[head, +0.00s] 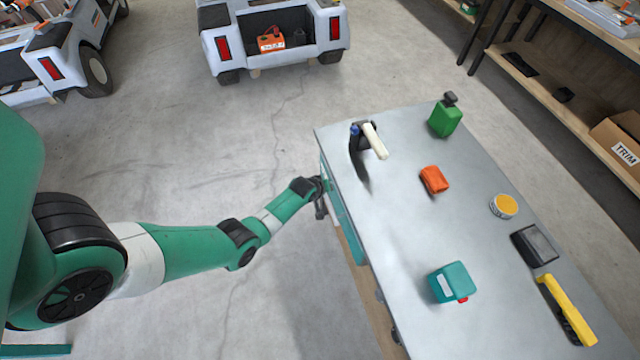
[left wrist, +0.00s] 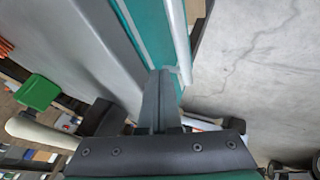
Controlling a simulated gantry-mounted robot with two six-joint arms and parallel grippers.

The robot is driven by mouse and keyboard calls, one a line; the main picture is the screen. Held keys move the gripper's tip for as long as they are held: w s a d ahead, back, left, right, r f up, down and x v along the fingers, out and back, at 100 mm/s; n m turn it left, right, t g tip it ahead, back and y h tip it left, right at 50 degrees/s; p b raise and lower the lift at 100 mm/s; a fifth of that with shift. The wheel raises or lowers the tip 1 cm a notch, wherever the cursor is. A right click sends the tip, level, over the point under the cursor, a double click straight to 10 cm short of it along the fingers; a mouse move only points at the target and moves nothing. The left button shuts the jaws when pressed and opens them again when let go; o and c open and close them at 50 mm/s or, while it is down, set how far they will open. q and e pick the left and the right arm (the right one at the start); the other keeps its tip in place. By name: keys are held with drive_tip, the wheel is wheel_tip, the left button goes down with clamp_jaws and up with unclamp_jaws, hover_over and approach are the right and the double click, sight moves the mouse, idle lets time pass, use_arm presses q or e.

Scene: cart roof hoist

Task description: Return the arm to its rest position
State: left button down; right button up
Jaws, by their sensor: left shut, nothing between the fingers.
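My left arm reaches in from the left in the head view. Its gripper (head: 321,200) is at the left edge of the grey workbench (head: 400,230), beside the teal side of the bench. In the left wrist view the gripper's fingers (left wrist: 158,85) are together and hold nothing. The teal bench side (left wrist: 150,30) lies just beyond the fingertips. I cannot tell whether they touch it. My right gripper is in neither view.
On the bench stand a green can (head: 446,118), a white-handled tool (head: 375,141), an orange block (head: 434,180), a yellow-lidded tin (head: 503,206), a teal container (head: 453,282) and a yellow tool (head: 567,310). Carts (head: 272,30) stand at the back. The floor (head: 200,150) left of the bench is clear.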

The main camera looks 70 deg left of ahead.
use_arm(q)
drive_tip(key=p+v, duration=0.4)
drive_tip(key=v, duration=0.2)
drive_tip(key=shift+s, duration=0.25)
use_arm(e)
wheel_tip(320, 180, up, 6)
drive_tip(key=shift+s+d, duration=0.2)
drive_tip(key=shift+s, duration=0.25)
use_arm(q)
drive_tip(key=shift+w+d+f, duration=0.1)
drive_tip(key=shift+f, duration=0.1)
